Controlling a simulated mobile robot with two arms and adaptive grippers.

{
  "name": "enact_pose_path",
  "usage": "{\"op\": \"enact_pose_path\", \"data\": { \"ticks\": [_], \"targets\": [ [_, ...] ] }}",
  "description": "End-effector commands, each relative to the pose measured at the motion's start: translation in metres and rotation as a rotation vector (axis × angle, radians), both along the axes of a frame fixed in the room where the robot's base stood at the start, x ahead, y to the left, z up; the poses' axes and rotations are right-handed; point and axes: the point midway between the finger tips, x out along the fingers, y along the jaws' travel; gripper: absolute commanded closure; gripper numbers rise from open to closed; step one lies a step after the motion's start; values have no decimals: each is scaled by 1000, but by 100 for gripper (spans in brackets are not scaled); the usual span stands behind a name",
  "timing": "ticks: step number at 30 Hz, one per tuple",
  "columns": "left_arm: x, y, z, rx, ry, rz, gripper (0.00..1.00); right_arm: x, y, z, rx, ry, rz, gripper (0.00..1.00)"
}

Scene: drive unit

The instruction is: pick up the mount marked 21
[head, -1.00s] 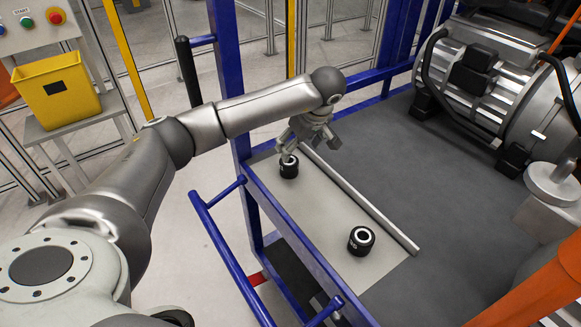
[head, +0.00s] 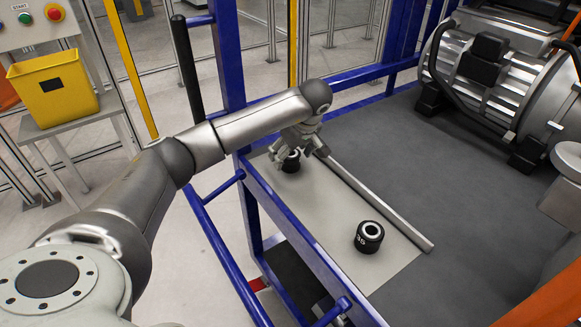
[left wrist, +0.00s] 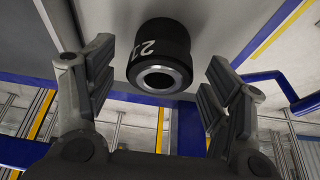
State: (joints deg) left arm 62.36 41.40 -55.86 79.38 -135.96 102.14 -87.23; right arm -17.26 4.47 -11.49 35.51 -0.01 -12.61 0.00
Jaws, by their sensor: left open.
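The mount marked 21 (left wrist: 160,50) is a black cylinder with a bright metal ring around a hole in its end. In the left wrist view it lies between the two finger pads of my left gripper (left wrist: 155,95), toward the far side, with a gap at each side. In the head view the same mount (head: 291,163) stands on the light grey plate, partly hidden by my left gripper (head: 296,150). That gripper is open and empty. My right gripper is not in view.
A second black mount (head: 369,237) with a white marking stands nearer on the light plate (head: 330,215). A metal rail (head: 375,203) edges the plate. Blue frame bars (head: 300,248) run along the near side. A large ribbed motor (head: 490,80) stands at the back right.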

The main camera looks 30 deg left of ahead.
Motion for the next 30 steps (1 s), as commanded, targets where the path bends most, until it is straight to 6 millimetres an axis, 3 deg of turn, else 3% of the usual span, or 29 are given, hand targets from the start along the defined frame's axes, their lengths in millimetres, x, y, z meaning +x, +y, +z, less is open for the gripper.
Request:
{"op": "enact_pose_path", "data": {
  "ticks": [2,11,25,30],
  "targets": [
    [1,2,-10,0,-1,1,26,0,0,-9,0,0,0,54],
    [2,3,-9,0,-2,-2,27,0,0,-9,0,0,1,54],
    [2,3,-9,0,-1,-1,87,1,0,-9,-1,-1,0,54],
    [2,3,-8,0,-3,-1,90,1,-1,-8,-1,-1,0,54]
  ]
}}
